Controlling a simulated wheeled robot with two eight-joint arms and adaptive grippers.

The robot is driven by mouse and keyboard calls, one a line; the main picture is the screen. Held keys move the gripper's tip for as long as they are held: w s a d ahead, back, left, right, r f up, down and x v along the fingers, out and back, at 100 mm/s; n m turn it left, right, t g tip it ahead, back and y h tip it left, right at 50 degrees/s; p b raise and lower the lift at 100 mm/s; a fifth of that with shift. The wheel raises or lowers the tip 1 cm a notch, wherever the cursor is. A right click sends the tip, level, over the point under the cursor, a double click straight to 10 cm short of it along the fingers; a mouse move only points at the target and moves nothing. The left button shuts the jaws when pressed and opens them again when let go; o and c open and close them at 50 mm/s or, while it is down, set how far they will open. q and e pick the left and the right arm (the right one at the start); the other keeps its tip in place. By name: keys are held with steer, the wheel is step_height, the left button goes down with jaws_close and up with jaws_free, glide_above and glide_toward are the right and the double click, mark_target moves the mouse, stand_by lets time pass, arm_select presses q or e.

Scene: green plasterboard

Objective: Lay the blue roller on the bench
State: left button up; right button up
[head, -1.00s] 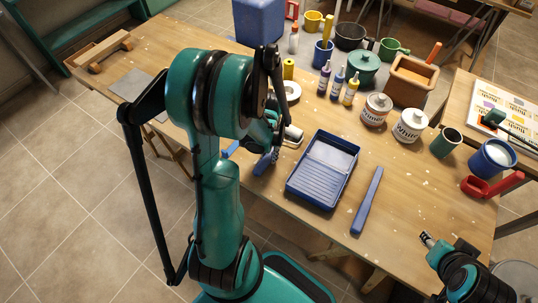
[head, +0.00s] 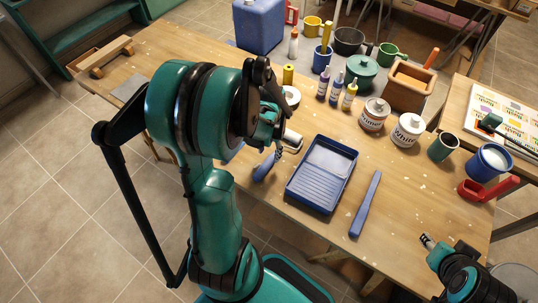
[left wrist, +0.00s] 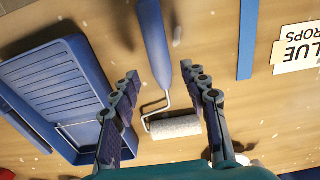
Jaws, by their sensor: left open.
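The blue roller lies on the wooden bench (head: 405,190). Its blue handle (head: 267,165) and pale sleeve (head: 292,140) show in the head view, partly beside my left gripper (head: 272,130). In the left wrist view the roller's handle (left wrist: 153,40) points away, and its wire frame and speckled white sleeve (left wrist: 175,127) lie nearer. My left gripper (left wrist: 159,72) is open, with its fingers apart on either side of the handle's lower end and the wire. My right gripper (head: 428,241) is at the bench's front right edge; its jaws are too small to read.
A blue paint tray (head: 322,173) lies right of the roller, with a blue stick (head: 365,203) beyond it. Paint tins (head: 408,130), bottles and pots crowd the back. A blue strip (left wrist: 247,40) and a printed card (left wrist: 297,48) lie on the roller's other side.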

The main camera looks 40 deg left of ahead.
mark_target(270, 160)
arm_select(q)
step_height(270, 160, up, 7)
steer(key=p, duration=0.2)
steer(key=s+d+r+t, duration=0.1)
steer(key=d+r+t, duration=0.2)
steer(key=d+r, duration=0.2)
steer(key=s+d+r+m+t, duration=0.1)
steer(key=d+r+t, duration=0.3)
steer(key=d, duration=0.7)
steer(key=shift+s+d+r, duration=0.2)
steer(key=shift+s+r, duration=0.2)
steer(key=shift+r, duration=0.15)
steer(key=shift+f, duration=0.1)
